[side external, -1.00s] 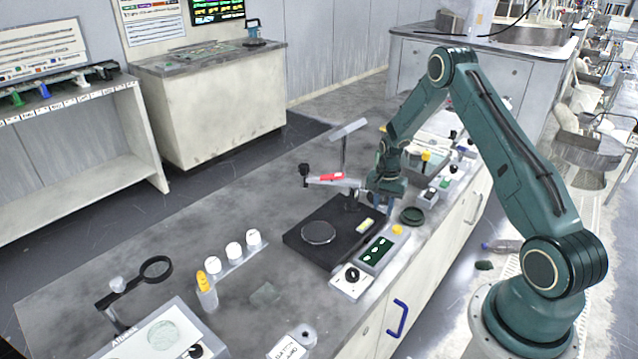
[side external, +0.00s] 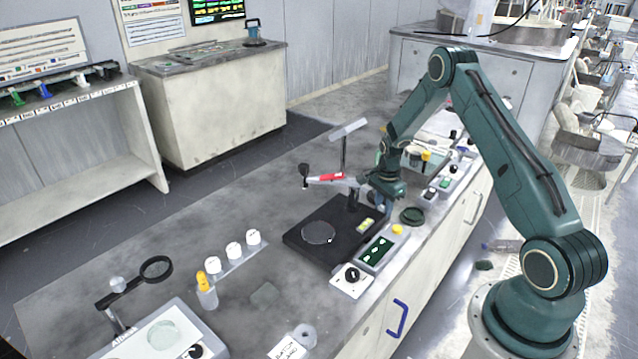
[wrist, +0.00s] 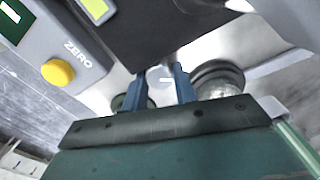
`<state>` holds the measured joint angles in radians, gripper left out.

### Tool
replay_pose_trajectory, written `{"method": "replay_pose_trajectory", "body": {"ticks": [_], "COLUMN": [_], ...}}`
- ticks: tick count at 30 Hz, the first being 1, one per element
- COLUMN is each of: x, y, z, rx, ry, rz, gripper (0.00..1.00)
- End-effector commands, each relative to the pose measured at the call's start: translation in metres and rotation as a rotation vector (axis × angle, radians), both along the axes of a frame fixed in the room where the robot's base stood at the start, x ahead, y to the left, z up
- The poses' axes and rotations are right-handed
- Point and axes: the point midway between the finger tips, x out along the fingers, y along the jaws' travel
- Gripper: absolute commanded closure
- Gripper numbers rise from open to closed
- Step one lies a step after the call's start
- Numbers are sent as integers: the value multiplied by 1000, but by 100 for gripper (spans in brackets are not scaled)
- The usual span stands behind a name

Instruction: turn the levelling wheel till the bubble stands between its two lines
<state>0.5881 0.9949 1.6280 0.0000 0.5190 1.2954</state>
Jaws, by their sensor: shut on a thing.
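My gripper (wrist: 160,88) shows two blue fingers in the wrist view, closed on the pale grey levelling wheel (wrist: 157,77), which has a white mark on its face. Most of the wheel is hidden by the fingers and the jaw body. In the side view my gripper (side external: 385,206) is low beside the right back edge of the black base (side external: 320,254), and the wheel cannot be made out there. The yellow-green bubble vial (side external: 366,225) lies on the base; part of it shows at the top of the wrist view (wrist: 97,8). The bubble's place between the lines is too small to tell.
A round plate (side external: 319,232) sits on the base. A grey box with a yellow ZERO button (wrist: 58,72) stands close by. A dark green round dish (side external: 412,216) is right of my gripper. An arm with a red part (side external: 331,177) reaches over behind.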

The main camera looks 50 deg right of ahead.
Motion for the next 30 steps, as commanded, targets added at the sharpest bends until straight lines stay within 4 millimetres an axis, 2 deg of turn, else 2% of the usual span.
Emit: {"method": "replay_pose_trajectory", "body": {"ticks": [17, 18, 30], "x": [0, 0, 0], "y": [0, 0, 0], "z": [1, 1, 2], "rx": [0, 0, 0], "ry": [-1, -1, -1], "rz": [-50, -50, -49], "gripper": [95, 64, 63]}}
